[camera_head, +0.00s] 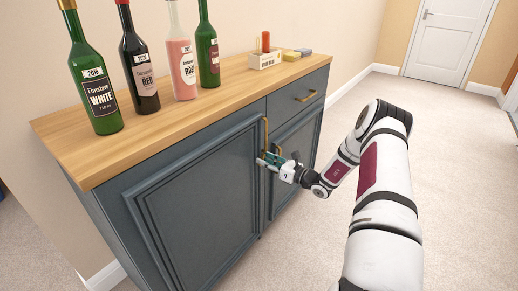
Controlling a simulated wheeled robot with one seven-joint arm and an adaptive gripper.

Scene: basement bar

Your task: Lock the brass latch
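A dark blue-grey cabinet (195,205) with a wooden top stands against the wall. A tall brass piece (265,128) shows upright on the left door's right edge, just above my gripper (268,161). My gripper is at the gap between the left door and the right door (300,142). It covers the lower end of the brass piece and whatever lies behind it. A small brass bit shows just beside the gripper; I cannot tell if it is the latch. The fingers are too small and overlapped to tell whether they are open, shut or holding anything.
A drawer with a brass pull (307,96) is above the right door. Carpet (460,190) is clear to the right.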

